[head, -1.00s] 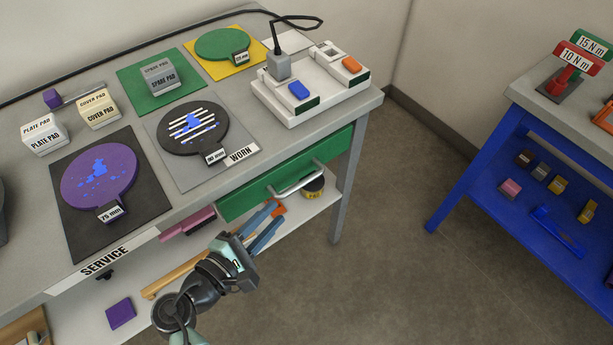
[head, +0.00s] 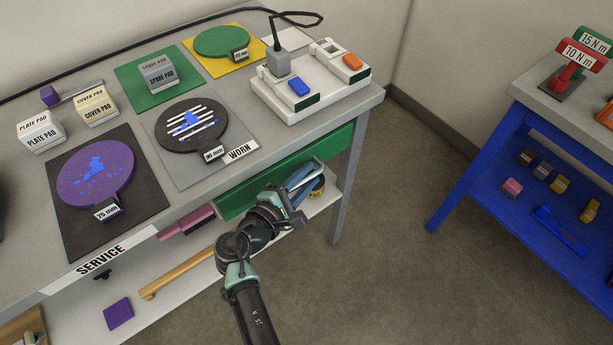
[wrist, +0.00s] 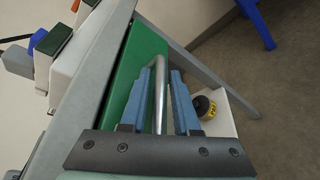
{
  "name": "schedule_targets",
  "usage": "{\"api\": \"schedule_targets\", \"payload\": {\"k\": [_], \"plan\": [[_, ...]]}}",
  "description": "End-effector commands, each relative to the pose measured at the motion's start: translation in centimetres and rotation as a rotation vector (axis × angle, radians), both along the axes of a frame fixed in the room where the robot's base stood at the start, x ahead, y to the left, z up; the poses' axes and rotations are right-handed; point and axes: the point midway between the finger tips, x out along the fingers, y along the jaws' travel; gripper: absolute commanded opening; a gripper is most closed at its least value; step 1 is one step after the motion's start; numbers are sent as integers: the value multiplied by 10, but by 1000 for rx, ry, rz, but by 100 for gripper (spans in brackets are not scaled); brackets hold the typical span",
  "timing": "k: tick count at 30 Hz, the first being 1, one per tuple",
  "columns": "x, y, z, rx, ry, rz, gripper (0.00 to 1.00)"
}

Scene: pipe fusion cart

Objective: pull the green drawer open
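The green drawer (head: 240,193) sits under the right end of the grey workbench, its front flush with the bench. Its silvery bar handle is mostly behind my gripper in the head view. In the wrist view the handle (wrist: 160,90) runs lengthwise between the two blue fingers of my gripper (wrist: 165,72), with the green front (wrist: 138,70) to its left. My gripper (head: 304,176) is open at the drawer front, one finger on each side of the handle. I cannot tell whether either finger touches the bar.
A shelf under the drawer holds a black and yellow roll (wrist: 204,107). A grey bench leg (head: 347,185) stands just right of the drawer. The bench top (head: 200,180) carries pads and a white unit (head: 310,90). Clear floor lies between it and a blue table (head: 480,160).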

Motion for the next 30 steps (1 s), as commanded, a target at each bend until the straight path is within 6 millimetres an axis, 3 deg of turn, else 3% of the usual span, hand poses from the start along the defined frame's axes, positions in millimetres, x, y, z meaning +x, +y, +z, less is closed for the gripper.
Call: {"api": "schedule_targets", "payload": {"k": [4,9,30], "plan": [[0,0,0,0,0,0,28],[0,0,0,0,0,0,0],[-1,0,0,0,0,-1,0]]}}
